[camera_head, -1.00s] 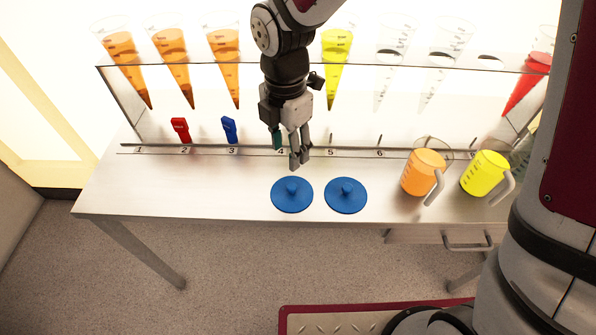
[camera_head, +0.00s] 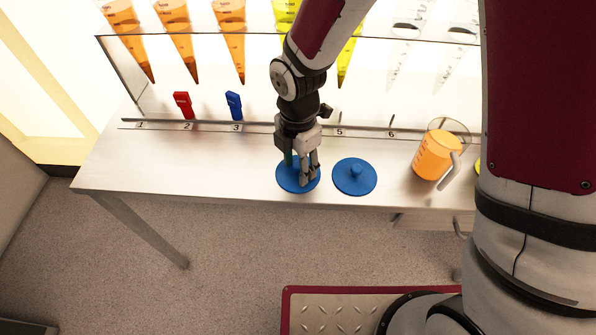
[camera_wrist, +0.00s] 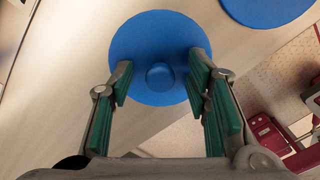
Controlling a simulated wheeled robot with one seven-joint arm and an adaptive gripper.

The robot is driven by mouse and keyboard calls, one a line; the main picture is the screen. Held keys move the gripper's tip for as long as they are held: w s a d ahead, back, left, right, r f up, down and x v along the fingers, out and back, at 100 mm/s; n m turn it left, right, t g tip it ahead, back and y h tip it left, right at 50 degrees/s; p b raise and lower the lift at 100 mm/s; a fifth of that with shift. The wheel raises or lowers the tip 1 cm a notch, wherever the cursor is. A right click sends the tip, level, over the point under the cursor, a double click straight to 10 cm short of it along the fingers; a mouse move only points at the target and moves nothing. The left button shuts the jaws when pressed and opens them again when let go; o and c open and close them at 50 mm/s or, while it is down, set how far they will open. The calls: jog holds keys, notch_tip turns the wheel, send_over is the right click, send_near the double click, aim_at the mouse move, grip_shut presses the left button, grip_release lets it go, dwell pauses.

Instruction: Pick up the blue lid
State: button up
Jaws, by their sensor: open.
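Two round blue lids with centre knobs lie flat on the table. The left blue lid (camera_head: 287,184) is under my gripper (camera_head: 307,178), which points down at it and partly hides it. In the wrist view, the same blue lid (camera_wrist: 160,32) has its knob (camera_wrist: 160,76) between the two green-padded fingers of my gripper (camera_wrist: 160,72). The fingers are open, with a gap on both sides of the knob. The right blue lid (camera_head: 355,177) lies just to the right and also shows at the wrist view's upper edge (camera_wrist: 266,8).
An orange-filled jug (camera_head: 436,155) stands right of the lids. Behind runs a numbered rail with a red clip (camera_head: 183,105) and a blue clip (camera_head: 234,105). Several cones of liquid hang in the rack above. The table's left part (camera_head: 180,165) is clear.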

aim_at(298, 165)
jog(key=shift+f, duration=0.1)
grip_shut()
dwell(0.4)
jog(key=shift+r, duration=0.7)
notch_tip(298, 165, up, 2)
jog(key=shift+r+p, duration=0.2)
jog(key=shift+p, duration=0.35)
jog(key=s+d+r+p, duration=0.1)
jog(key=s+p, duration=0.6)
jog(key=s, duration=0.8)
jog(key=shift+s+d+r, duration=0.15)
jog(key=shift+s+d, duration=0.15)
jog(key=shift+s, duration=0.05)
